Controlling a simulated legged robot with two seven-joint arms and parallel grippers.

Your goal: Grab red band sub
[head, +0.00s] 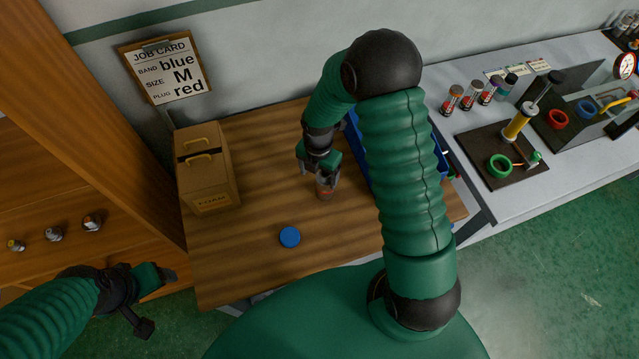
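A small cylindrical sub (325,189) with a reddish band stands on the wooden table, right at the fingertips of my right gripper (320,176). My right gripper points down, with a finger on either side of the sub's upper part. Whether the fingers press on it cannot be told at this size. My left gripper (156,300) is at the lower left, beside the table's left edge, with its fingers apart and nothing between them. A job card (166,70) on the wall reads band blue, size M, plug red.
A blue disc (289,237) lies near the wooden table's (250,265) front. A cardboard box (205,168) stands at the left. My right arm partly hides a blue bin (354,139). Several banded cylinders (470,97) and a dark vise board (492,172) are on the right bench.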

